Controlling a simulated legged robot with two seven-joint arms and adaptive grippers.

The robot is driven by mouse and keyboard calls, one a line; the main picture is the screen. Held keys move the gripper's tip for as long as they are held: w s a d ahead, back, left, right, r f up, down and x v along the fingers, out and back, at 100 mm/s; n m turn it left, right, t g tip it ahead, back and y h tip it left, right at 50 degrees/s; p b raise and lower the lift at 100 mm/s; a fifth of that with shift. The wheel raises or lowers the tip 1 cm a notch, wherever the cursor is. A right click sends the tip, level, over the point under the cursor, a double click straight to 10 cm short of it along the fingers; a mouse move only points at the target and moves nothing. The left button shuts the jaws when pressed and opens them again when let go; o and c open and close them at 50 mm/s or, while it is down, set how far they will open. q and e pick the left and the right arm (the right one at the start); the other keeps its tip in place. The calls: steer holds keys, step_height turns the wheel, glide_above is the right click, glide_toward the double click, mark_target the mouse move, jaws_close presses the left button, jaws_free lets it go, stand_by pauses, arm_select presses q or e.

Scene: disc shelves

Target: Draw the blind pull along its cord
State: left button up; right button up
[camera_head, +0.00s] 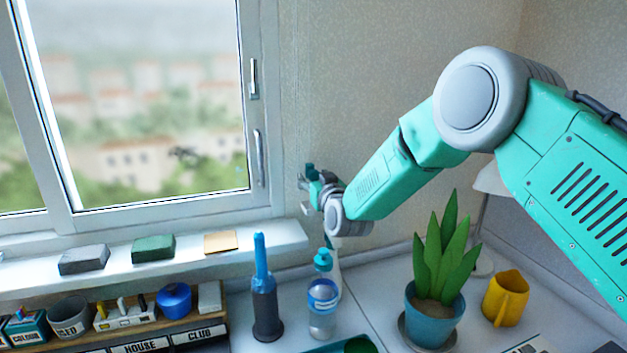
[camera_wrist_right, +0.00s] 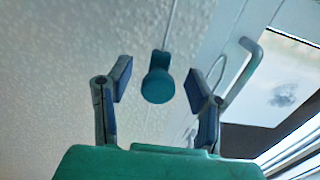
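The blind pull (camera_wrist_right: 157,82) is a teal knob hanging on a thin pale cord (camera_wrist_right: 171,25), seen in the right wrist view. My right gripper (camera_wrist_right: 158,88) is open, with one finger on either side of the pull in that view. Gaps show between the pull and both finger pads, so nothing is gripped. In the head view my right gripper (camera_head: 314,183) is by the wall, just right of the window frame. The pull cannot be told apart from the gripper there. My left gripper is out of view.
The window handle (camera_wrist_right: 240,75) is close to the right finger in the wrist view. The sill (camera_head: 200,262) holds several blocks.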

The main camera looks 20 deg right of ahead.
steer(key=shift+s+r, duration=0.1)
steer(key=shift+s, duration=0.2)
steer(key=s, duration=1.1)
steer(key=shift+s+d, duration=0.15)
steer(key=shift+d, duration=0.05)
